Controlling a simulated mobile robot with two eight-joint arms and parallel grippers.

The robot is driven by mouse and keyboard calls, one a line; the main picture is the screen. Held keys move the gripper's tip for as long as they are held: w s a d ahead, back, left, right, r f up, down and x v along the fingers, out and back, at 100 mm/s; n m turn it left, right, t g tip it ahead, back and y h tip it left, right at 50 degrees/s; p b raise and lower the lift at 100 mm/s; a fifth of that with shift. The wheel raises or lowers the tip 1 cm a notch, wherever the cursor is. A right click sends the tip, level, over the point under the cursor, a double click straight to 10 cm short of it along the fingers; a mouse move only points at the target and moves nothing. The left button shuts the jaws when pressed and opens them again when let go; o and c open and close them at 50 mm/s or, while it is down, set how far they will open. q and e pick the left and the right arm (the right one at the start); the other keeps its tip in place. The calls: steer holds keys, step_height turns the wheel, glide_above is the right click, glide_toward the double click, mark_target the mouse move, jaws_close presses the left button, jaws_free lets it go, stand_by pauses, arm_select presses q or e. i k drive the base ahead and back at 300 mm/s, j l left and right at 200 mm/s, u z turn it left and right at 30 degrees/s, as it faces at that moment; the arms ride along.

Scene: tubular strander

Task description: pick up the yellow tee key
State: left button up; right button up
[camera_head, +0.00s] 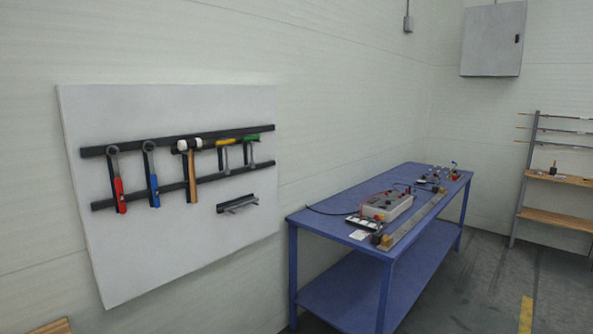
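The yellow tee key (225,143) hangs on the black rails of the white wall board (170,258). Its yellow handle lies across the top and its grey shaft points down. A green-handled tee key (252,138) hangs just to its right. A mallet (190,165) with a wooden handle and a white-ended head hangs just to its left. Neither of my grippers shows in the head view.
Red-handled (118,188) and blue-handled (152,180) tools hang further left on the board. A small black holder (237,203) sits below the tee keys. A blue workbench (315,223) with a grey control box stands right of the board.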

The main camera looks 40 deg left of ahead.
mark_target(227, 169)
steer(key=i+j+u, duration=0.1)
steer(key=i+u, duration=0.7)
steer(key=i+l+u, duration=0.2)
steer(key=i+u, duration=0.2)
